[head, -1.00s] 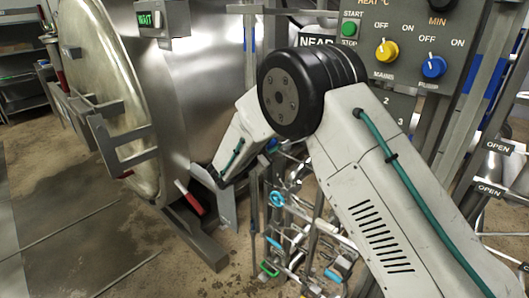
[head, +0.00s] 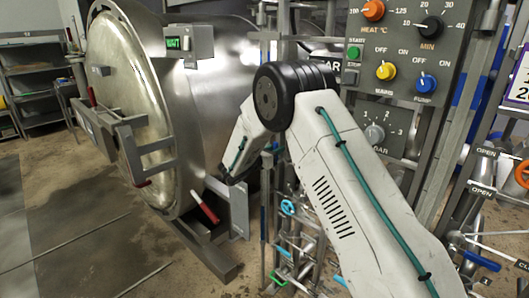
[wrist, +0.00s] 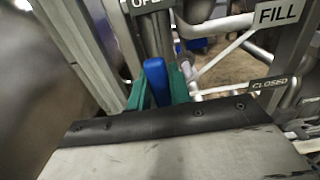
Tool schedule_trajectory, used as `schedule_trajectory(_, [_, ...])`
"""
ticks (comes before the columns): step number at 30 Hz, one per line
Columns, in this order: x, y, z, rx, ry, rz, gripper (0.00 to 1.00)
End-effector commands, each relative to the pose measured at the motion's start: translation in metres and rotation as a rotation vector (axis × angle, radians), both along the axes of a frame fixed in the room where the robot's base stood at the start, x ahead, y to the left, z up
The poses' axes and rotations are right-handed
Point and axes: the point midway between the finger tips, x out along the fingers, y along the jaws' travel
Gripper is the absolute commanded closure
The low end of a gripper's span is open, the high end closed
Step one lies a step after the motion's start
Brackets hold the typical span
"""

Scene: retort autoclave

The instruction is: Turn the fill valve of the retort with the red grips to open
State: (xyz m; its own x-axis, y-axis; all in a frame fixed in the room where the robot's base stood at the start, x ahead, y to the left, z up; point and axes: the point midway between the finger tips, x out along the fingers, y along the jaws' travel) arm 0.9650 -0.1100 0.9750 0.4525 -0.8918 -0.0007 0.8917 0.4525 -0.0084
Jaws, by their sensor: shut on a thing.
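The retort (head: 205,110) with a round steel door (head: 125,110) stands at the left of the head view. Red grips (head: 92,97) show on its door, and a red-gripped lever (head: 204,208) is near its base. In the wrist view, a blue valve handle (wrist: 155,72) stands between the green fingers of my gripper (wrist: 160,86), which is shut on it. The handle lies just below the OPEN plate (wrist: 150,4), left of the FILL plate (wrist: 277,13) and away from the CLOSED plate (wrist: 269,84). In the head view my gripper is hidden.
A control panel (head: 452,45) with knobs stands right of my arm. Pipes and several small coloured valve handles (head: 288,207) crowd below it. Another blue lever (head: 482,260) is at the far right. Open floor (head: 70,215) lies at the left.

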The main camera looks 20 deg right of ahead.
Motion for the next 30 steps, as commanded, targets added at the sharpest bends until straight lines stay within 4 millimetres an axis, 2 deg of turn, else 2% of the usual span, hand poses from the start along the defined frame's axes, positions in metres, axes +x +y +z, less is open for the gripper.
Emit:
schedule_trajectory(12, [0.002, -0.002, 0.001, -0.004, 0.006, 0.002, 1.0])
schedule_trajectory(13, [0.002, -0.002, 0.001, -0.004, 0.005, 0.002, 0.72])
schedule_trajectory(15, [0.001, -0.002, 0.001, -0.004, 0.005, 0.002, 0.58])
schedule_trajectory(23, [0.001, -0.001, 0.0, -0.004, 0.005, 0.0, 0.58])
schedule_trajectory(26, [-0.002, 0.006, 0.0, -0.003, 0.005, 0.001, 0.58])
schedule_trajectory(30, [-0.012, 0.026, 0.001, -0.004, 0.006, 0.004, 0.58])
